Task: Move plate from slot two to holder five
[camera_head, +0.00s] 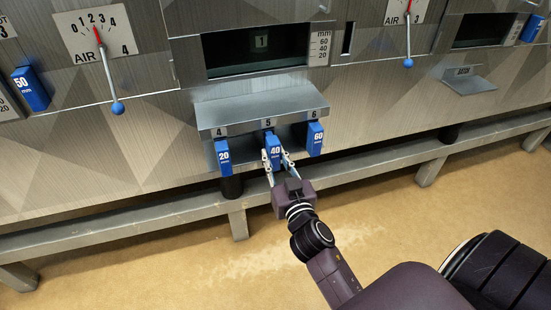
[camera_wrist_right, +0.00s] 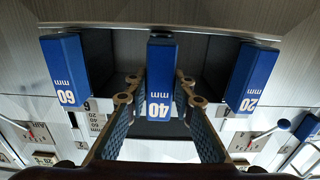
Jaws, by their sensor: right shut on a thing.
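The blue 40 mm plate (camera_head: 273,150) stands in holder five, the middle place of the small metal rack (camera_head: 258,107). My right gripper (camera_head: 276,158) is shut on this plate, one finger on each side. In the right wrist view the 40 mm plate (camera_wrist_right: 160,82) shows upside down between the two fingers (camera_wrist_right: 159,88). Its back end lies inside the rack's recess. Slot two cannot be made out by a label. My left gripper is in neither view.
The blue 20 mm plate (camera_head: 223,157) hangs in holder four and the blue 60 mm plate (camera_head: 315,138) in holder six, close on either side. A dark window (camera_head: 255,50) is above. A grey rail (camera_head: 180,213) runs below. Another blue plate (camera_head: 31,89) is at left.

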